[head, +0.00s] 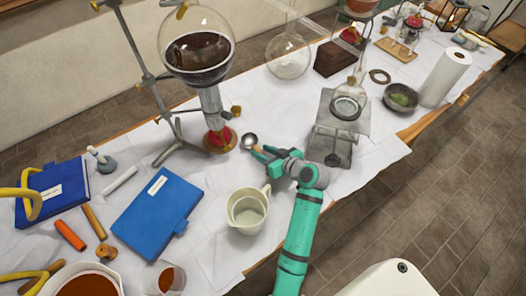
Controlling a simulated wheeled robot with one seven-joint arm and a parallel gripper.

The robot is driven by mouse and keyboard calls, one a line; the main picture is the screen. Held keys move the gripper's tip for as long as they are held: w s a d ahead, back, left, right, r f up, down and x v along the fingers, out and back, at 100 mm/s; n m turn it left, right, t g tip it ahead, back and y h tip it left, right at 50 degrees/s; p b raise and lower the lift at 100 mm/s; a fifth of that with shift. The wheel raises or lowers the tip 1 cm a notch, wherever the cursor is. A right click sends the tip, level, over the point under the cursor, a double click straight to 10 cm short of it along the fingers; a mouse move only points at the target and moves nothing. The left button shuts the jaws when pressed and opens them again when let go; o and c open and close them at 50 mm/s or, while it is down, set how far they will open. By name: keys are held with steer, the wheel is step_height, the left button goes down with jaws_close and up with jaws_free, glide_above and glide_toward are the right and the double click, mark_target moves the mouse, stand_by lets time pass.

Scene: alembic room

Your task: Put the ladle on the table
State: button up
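The ladle (249,140) shows as a small round metal bowl just beyond my gripper's tip, over the white-covered table (210,259). Its handle runs back toward my gripper (262,153) and is mostly hidden by it. My gripper has teal fingers, low over the table between the burner and the scale. The view is too small to tell whether the fingers are closed on the handle, or whether the ladle touches the cloth.
A white mug (247,211) stands left of my arm. A scale (331,145) with a flask (347,102) stands to the right. A blue book (157,213) lies left. Bare cloth lies between them.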

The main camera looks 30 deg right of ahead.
steer(key=shift+d+r, duration=0.1)
steer(key=shift+r, duration=0.1)
steer(key=v, duration=1.1)
steer(key=shift+s+r, duration=0.25)
steer(key=shift+s, duration=0.1)
steer(key=shift+s, duration=0.1)
